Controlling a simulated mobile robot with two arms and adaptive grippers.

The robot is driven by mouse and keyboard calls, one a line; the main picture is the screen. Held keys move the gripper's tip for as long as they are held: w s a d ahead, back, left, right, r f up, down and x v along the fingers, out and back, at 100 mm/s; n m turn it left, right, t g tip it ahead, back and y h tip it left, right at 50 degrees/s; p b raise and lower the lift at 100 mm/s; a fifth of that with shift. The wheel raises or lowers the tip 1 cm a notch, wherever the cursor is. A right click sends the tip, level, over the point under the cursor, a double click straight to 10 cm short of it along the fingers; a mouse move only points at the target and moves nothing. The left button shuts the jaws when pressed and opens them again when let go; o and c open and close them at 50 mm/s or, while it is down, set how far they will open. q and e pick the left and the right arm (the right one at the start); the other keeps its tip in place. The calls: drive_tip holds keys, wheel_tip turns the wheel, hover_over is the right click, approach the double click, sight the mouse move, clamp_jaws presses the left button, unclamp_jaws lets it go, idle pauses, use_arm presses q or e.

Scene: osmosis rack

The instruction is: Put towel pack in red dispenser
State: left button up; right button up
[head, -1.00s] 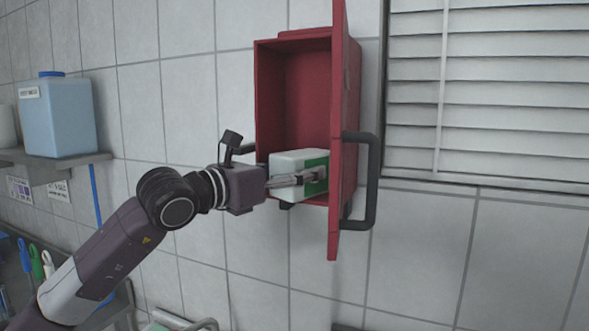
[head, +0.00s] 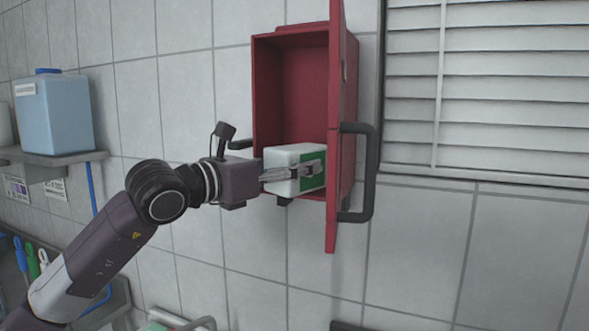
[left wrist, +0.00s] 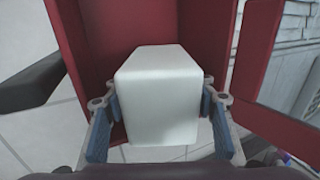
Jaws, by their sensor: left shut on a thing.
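The red dispenser (head: 292,85) is an open box on the tiled wall. Its door (head: 338,110), with a dark handle (head: 371,172), stands swung open on the right side. The towel pack (head: 284,156) is a white block with a green side label. My left gripper (head: 312,170) is shut on the pack and holds it at the lower front opening of the dispenser. In the left wrist view the pack (left wrist: 160,90) sits between my two blue-padded fingers, with the red interior behind it. Whether the pack touches the dispenser floor is hidden. My right gripper is not in view.
A shelf (head: 60,166) with a blue-filled container (head: 55,115) is on the left. White window blinds (head: 490,90) are right of the open door. Brushes (head: 35,260) hang at lower left. The wall below the dispenser is mostly clear.

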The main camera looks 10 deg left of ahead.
use_arm(q)
drive_tip(key=shift+d+b, duration=0.1)
drive_tip(key=shift+b, duration=0.2)
drive_tip(key=n+t+y+b, duration=0.1)
drive_tip(key=b, duration=0.1)
drive_tip(key=n+t+y+b, duration=0.1)
drive_tip(key=y+b, duration=0.1)
drive_tip(key=shift+d+f+n+y, duration=0.1)
drive_tip(key=shift+f+n+y, duration=0.05)
drive_tip(key=shift+n+y, duration=0.15)
drive_tip(key=shift+n+y+b, duration=0.6)
drive_tip(key=shift+y+b, duration=0.3)
drive_tip(key=shift+b, duration=0.05)
drive_tip(key=shift+r+n+t+y, duration=0.2)
drive_tip(key=shift+n+t+y, duration=0.1)
drive_tip(key=shift+y, duration=0.2)
drive_tip(key=shift+a, duration=0.2)
drive_tip(key=shift+d+b, duration=0.3)
drive_tip(key=shift+b, duration=0.3)
